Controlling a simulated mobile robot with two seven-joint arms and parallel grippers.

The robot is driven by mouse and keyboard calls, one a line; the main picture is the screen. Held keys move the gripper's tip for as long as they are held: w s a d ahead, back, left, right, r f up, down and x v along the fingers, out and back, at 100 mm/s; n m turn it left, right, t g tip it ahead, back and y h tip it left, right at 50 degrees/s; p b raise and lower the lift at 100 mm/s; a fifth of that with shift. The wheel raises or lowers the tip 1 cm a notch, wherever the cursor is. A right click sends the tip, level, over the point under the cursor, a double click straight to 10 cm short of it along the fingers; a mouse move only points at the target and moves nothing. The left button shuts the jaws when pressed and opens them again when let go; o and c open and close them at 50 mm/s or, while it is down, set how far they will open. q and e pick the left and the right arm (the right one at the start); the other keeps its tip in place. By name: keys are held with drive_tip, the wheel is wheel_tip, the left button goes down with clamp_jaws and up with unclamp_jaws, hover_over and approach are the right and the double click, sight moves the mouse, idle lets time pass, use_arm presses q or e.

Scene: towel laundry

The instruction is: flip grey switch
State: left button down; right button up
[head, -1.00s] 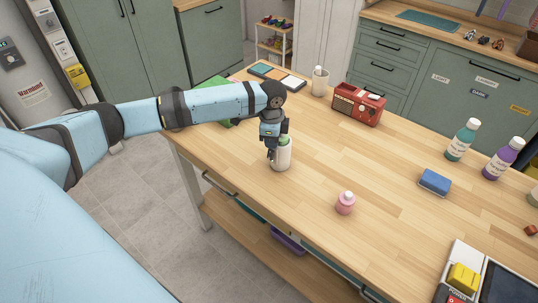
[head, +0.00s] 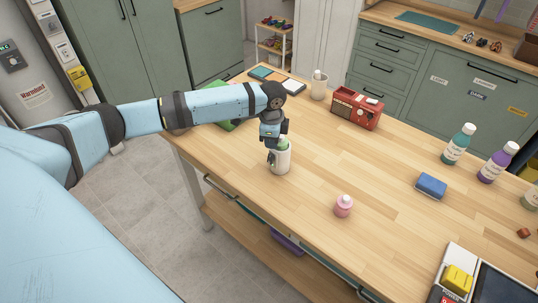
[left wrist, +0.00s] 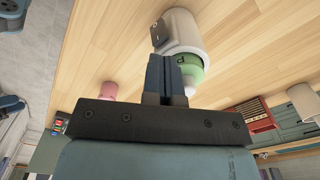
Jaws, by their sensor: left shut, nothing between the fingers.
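A white cylinder (head: 283,163) with a green top (head: 283,143) stands upright on the wooden table. In the left wrist view the white cylinder (left wrist: 181,32) carries a small dark grey block with a light mark, which looks like the grey switch (left wrist: 158,33). In the head view I cannot make out the switch. My left gripper (head: 270,159) points down close beside the cylinder. In the left wrist view my left gripper's fingers (left wrist: 163,65) are shut and empty, just in front of the green top. I cannot tell whether they touch it. My right gripper is not in view.
A red radio (head: 357,106) and a white pump bottle (head: 319,85) are behind. The table's middle is clear.

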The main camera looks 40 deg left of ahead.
sight(271, 154)
use_arm(q)
wheel_tip(271, 154, up, 2)
drive_tip(key=shift+r+p, duration=0.15)
drive_tip(key=shift+p, duration=0.85)
wheel_tip(271, 154, up, 2)
drive_tip(key=shift+r, duration=0.1)
drive_tip(key=s+d+f+n+t+h, duration=0.1)
drive_tip(key=s+d+f, duration=0.2)
drive_tip(key=d+f, duration=0.2)
drive_tip(key=s+d+f+n+t+h, duration=0.1)
drive_tip(key=s+d+f, duration=0.3)
drive_tip(key=d, duration=0.4)
drive_tip(key=s+d+f+n+t+h, duration=0.1)
drive_tip(key=s+d+f+t+h, duration=0.2)
drive_tip(key=s+d+f, duration=0.1)
drive_tip(key=shift+d+f, duration=0.9)
drive_tip(key=shift+d, duration=0.25)
drive_tip(key=s+a+f+n+t+y, duration=0.2)
drive_tip(key=s+n+t, duration=0.3)
drive_tip(key=s, duration=1.1)
drive_tip(key=shift+a+f+n+t, duration=0.45)
drive_tip(key=shift+a+n, duration=0.1)
drive_tip(key=shift+n, duration=0.65)
